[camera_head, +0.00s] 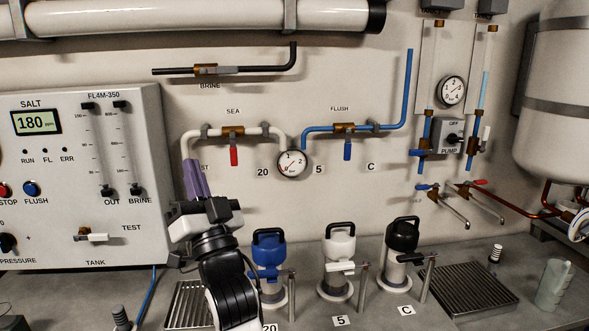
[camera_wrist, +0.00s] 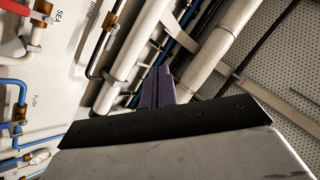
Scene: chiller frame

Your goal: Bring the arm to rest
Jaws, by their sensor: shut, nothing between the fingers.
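My gripper (camera_head: 195,178) stands in the left middle of the head view, above the bench and in front of the wall beside the control panel. Its purple fingers point up and are shut with nothing between them. In the wrist view the fingers (camera_wrist: 158,88) are together, pointing up towards pipes along the top of the wall. My arm's black and white links rise from the bottom edge of the head view and hide part of the bench and the panel's lower right edge.
The control panel (camera_head: 70,170) is left of my gripper. The SEA valve's red handle (camera_head: 233,156) is close to its right. Filter housings with blue (camera_head: 268,250), white (camera_head: 339,258) and black (camera_head: 402,240) tops stand on the bench. A drain grate (camera_head: 463,288) lies at right. Open air lies above the housings.

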